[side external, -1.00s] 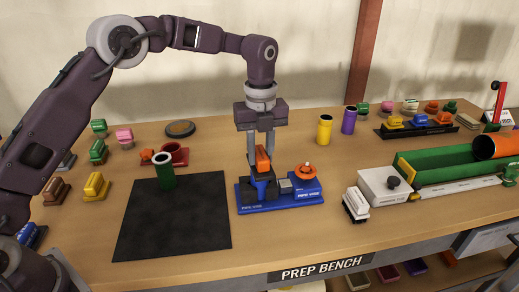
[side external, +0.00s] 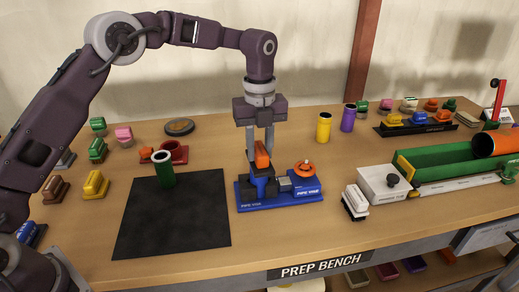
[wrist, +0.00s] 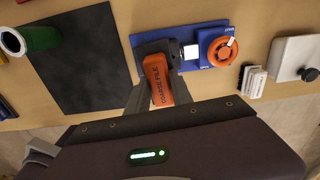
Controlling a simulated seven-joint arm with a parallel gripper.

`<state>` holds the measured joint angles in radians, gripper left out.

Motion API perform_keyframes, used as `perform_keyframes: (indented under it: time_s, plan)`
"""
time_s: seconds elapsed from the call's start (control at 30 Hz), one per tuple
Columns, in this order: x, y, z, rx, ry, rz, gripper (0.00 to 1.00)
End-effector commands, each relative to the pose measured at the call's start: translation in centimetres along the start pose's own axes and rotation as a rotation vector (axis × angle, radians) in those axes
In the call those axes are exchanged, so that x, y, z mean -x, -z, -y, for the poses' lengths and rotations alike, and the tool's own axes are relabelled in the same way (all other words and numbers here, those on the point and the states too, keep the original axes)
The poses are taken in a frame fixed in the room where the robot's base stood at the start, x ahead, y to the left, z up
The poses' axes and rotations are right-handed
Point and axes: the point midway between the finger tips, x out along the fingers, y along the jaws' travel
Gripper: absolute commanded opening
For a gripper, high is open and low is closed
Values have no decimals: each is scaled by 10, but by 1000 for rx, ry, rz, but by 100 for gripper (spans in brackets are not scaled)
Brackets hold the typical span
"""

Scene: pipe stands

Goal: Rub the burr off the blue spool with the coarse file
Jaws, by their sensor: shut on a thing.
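My gripper (side external: 261,143) is shut on the orange coarse file (side external: 262,157), whose label reads in the wrist view (wrist: 159,80). The file is over the dark jaws of the blue pipe vise (side external: 300,191). A small blue patch shows between the jaws under the file; it may be the blue spool, but it is mostly hidden. I cannot tell whether the file touches it. The burr cannot be made out. The vise's orange handwheel (side external: 305,168) is at its right end.
A dark mat (side external: 170,225) with a green pipe (side external: 165,170) lies left of the vise. A white box (side external: 382,184) and a white-topped brush-like block (side external: 355,201) stand to the right. Yellow (side external: 324,127) and purple (side external: 348,118) cylinders stand behind. Bench around the vise's front is clear.

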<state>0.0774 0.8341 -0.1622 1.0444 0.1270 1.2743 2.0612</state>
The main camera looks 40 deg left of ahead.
Motion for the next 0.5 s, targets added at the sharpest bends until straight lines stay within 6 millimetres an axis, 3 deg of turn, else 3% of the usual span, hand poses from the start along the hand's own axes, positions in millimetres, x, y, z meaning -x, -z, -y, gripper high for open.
perform_keyframes:
  time_s: [0.5]
  plan:
    - [53,0,1,-1,5,2,0]
